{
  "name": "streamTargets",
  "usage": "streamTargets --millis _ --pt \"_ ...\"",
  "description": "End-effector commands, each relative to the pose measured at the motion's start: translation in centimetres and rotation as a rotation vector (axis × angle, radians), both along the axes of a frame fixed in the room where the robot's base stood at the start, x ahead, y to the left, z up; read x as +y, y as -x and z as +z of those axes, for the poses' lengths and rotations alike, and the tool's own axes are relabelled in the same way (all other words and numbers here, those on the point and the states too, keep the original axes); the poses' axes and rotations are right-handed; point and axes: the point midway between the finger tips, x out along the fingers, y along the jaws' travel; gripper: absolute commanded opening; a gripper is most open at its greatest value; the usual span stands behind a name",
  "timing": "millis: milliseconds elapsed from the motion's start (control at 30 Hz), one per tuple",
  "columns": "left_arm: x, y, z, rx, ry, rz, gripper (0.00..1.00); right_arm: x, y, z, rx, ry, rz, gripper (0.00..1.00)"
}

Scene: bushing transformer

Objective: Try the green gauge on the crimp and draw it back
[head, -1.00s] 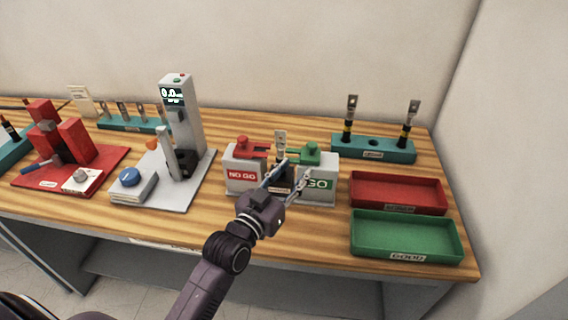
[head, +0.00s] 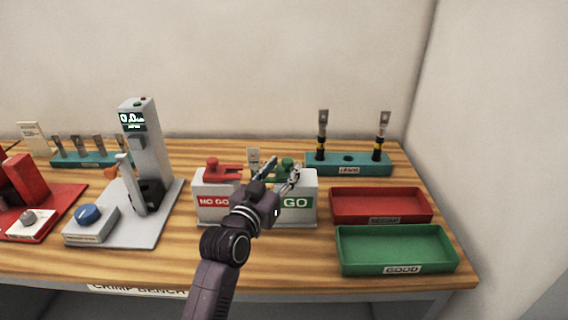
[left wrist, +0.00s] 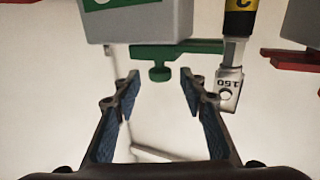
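The green gauge (head: 287,165) sits on the white GO block (head: 306,203). In the left wrist view the green gauge (left wrist: 160,68) shows as a flat bar with a round knob. The crimp lug (head: 253,157) stands upright between the two blocks. The lug (left wrist: 230,88), marked 150, shows beside the green bar in the left wrist view, under a yellow-banded cable end. My left gripper (head: 280,172) is open; in the left wrist view its fingertips (left wrist: 160,82) lie either side of the knob, not visibly touching it. My right gripper is out of view.
The red gauge (head: 218,169) sits on the NO GO block (head: 213,200), left of the lug. A grey tester (head: 143,150) stands further left. A teal rack (head: 350,169) with two cable ends stands behind red (head: 380,206) and green (head: 395,247) trays on the right.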

Motion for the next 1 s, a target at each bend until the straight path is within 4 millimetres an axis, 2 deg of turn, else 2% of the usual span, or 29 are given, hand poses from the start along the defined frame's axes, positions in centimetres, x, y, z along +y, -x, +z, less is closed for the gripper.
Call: streamTargets --millis 200,500,867,1000 --pt "-0.6 -1.4 0.0 0.0 0.001 0.0 0.39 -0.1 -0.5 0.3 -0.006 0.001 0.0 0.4" --pt "-0.6 -1.6 0.0 0.0 0.001 0.0 0.39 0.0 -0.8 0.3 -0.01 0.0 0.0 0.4" --pt "-0.6 -1.6 -0.1 0.0 0.001 0.0 0.0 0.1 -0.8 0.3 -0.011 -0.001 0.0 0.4" --pt "-0.6 -1.6 -0.1 0.0 0.001 0.0 0.0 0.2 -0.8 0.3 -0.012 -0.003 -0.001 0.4"
